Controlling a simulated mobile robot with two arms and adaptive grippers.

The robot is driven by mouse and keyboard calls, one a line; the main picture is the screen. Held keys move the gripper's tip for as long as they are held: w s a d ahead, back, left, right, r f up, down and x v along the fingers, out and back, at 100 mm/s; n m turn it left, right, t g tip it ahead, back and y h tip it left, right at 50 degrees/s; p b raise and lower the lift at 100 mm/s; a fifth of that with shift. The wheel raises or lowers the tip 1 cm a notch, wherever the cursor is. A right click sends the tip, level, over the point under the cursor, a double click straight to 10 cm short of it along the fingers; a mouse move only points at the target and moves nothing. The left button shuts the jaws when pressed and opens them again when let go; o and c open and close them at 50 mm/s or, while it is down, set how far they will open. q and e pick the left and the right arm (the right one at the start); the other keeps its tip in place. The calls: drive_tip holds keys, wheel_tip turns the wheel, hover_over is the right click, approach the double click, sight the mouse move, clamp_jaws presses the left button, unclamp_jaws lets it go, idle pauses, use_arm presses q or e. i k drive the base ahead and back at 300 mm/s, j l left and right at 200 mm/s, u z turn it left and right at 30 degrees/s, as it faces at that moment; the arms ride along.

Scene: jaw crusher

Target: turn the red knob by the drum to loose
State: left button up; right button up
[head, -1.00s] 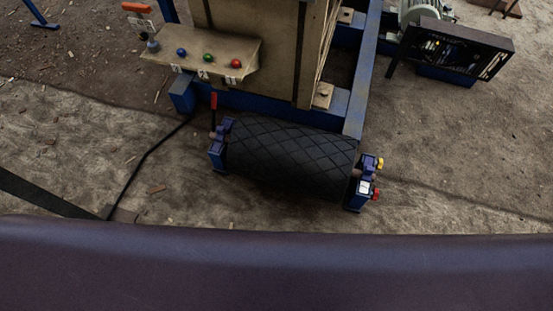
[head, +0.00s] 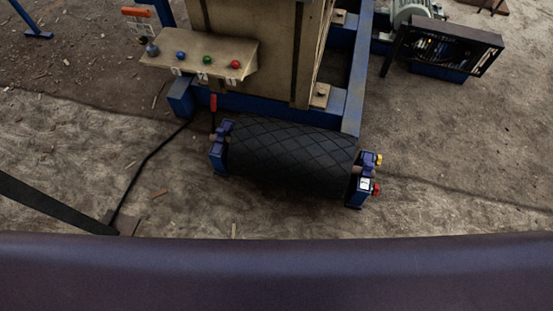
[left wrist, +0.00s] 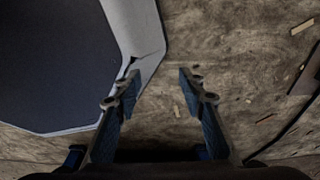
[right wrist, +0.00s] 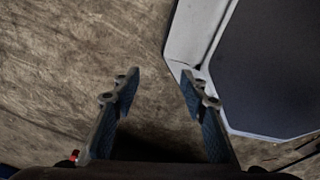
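The drum (head: 291,158) is a black roller with a diamond pattern, lying low in front of the crusher. The red knob (head: 376,188) sits on the blue bracket (head: 357,187) at the drum's right end, just below a yellow knob (head: 378,160). A white label is on that bracket beside the red knob. My left gripper (left wrist: 158,84) is open and empty over bare ground in the left wrist view. My right gripper (right wrist: 161,82) is open and empty over bare ground in the right wrist view. Neither gripper shows in the head view.
A control shelf (head: 215,54) with blue, green and red buttons stands behind the drum. A red lever (head: 213,103) rises at the drum's left end. A motor with a dark guard (head: 455,50) stands at the back right. Ground right of the drum is clear. A black cable (head: 150,160) lies left.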

sight(375, 190)
drive_tip(key=i+l, duration=0.1)
drive_tip(key=k+l, duration=0.3)
drive_tip(key=l, duration=0.15)
drive_tip(key=k+l, duration=0.3)
drive_tip(key=l, duration=0.15)
drive_tip(key=k+l, duration=0.3)
drive_tip(key=l, duration=0.15)
drive_tip(key=k+l, duration=0.3)
drive_tip(key=l, duration=0.15)
drive_tip(key=k+l, duration=0.3)
drive_tip(key=l, duration=0.2)
drive_tip(key=i+l+u, duration=0.1)
drive_tip(key=l, duration=0.25)
drive_tip(key=i+l+u, duration=0.1)
drive_tip(key=i+l, duration=0.2)
drive_tip(key=i+l+u, duration=0.1)
drive_tip(key=l, duration=0.3)
drive_tip(key=i, duration=0.1)
